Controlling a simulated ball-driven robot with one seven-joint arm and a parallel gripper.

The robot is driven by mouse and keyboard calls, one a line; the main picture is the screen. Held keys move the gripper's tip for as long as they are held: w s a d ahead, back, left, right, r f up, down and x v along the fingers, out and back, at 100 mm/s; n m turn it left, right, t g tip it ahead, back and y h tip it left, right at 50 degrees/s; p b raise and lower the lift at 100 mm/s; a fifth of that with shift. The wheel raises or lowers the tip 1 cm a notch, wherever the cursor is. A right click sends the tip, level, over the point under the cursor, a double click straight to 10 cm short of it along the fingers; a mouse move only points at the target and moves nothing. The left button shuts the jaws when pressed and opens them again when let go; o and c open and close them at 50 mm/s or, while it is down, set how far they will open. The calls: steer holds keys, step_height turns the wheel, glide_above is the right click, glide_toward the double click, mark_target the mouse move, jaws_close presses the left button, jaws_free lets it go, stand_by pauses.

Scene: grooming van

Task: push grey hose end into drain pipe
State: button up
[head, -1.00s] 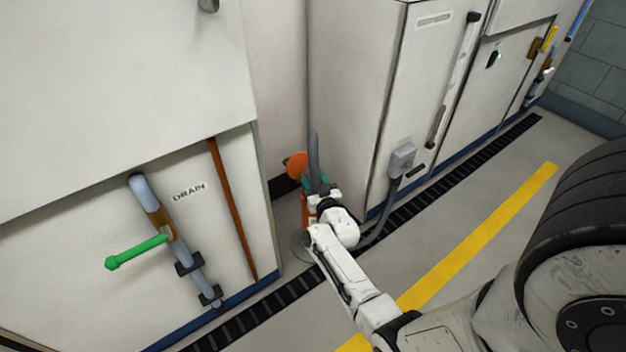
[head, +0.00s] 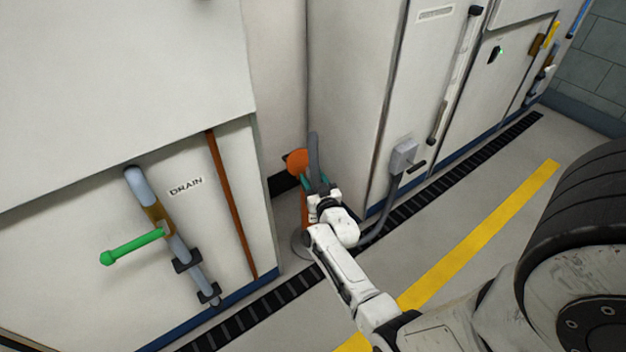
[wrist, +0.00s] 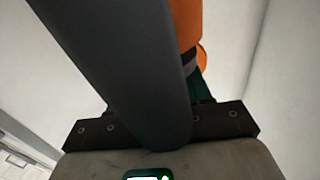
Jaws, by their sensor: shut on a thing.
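My gripper (head: 318,187) is shut on the grey hose end (head: 313,155), which stands up nearly vertical above the fingers. In the wrist view the hose (wrist: 125,70) crosses as a thick dark tube from upper left to the middle and hides much of the grip. A grey-blue pipe (head: 136,187) with a brass section and green handle (head: 132,247) runs down the left cabinet beside the label "DRAIN". The pipe is well to the left of my gripper, and the hose is apart from it. I cannot see into the pipe's upper end.
An orange post with a round orange top (head: 297,161) stands right behind the hose, and also shows in the wrist view (wrist: 186,25). The hose appears to run to a grey box (head: 403,155) on the right cabinet. A brown pipe (head: 231,205) lies between drain pipe and gripper.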

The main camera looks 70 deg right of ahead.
steer(key=shift+f+b, duration=0.55)
steer(key=shift+f, duration=0.05)
stand_by(0.3)
steer(key=o, duration=1.3)
steer(key=shift+o, duration=0.2)
steer(key=shift+f, duration=0.1)
steer(key=shift+s+a, duration=0.1)
steer(key=shift+s+a+p, duration=0.15)
steer(key=shift+a+p, duration=0.1)
steer(key=shift+p, duration=0.1)
steer(key=p+v, duration=0.5)
steer(key=v, duration=0.5)
steer(key=shift+p, duration=0.4)
steer(key=shift+s, duration=0.1)
